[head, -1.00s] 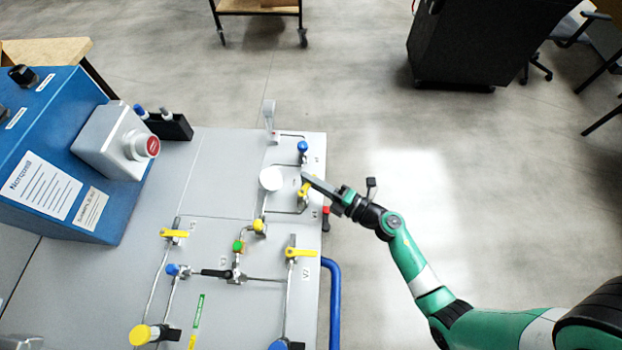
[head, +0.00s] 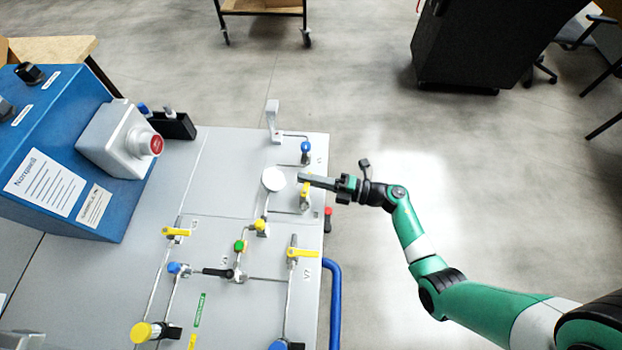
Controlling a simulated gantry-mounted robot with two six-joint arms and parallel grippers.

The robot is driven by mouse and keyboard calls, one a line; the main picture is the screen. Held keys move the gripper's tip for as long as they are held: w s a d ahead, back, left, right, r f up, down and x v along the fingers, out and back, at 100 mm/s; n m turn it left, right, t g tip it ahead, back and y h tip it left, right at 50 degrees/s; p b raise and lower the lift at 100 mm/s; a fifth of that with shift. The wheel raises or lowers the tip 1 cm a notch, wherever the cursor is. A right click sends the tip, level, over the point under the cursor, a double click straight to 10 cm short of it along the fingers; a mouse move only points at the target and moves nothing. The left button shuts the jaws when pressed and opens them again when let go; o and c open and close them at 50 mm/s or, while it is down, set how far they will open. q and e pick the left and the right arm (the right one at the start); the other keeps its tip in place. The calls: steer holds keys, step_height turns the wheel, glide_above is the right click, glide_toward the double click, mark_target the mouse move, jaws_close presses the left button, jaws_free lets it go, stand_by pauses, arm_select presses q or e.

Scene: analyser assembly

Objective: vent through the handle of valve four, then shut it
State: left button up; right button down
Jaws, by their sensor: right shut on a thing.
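A valve with a yellow handle (head: 305,189) stands near the right edge of the grey panel (head: 225,165), to the right of a round white gauge. Its number is too small to read. My right gripper (head: 302,179) reaches in from the right and is shut on this yellow handle; its fingers hide the handle's far end. The handle points roughly away from me, along the pipe. My left gripper is not in view.
Other yellow handles (head: 303,253) (head: 176,231) stand nearer on the panel. A round white gauge (head: 273,179) is just left of my right gripper. A blue-capped fitting (head: 306,147) and a grey upright lever (head: 273,118) are beyond. A blue rail (head: 335,300) runs along the right edge.

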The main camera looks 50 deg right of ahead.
steer(key=shift+w+a+n+g+y+b, duration=0.1)
steer(key=shift+w+n+g+y+b, duration=0.05)
steer(key=shift+n+g+y+b, duration=0.4)
steer(key=shift+w+a+n+g+y+b, duration=0.2)
steer(key=shift+n+y, duration=0.25)
steer(key=shift+y, duration=0.3)
steer(key=shift+d, duration=0.1)
steer(key=c, duration=0.9)
jaws_free()
steer(key=shift+c, duration=0.2)
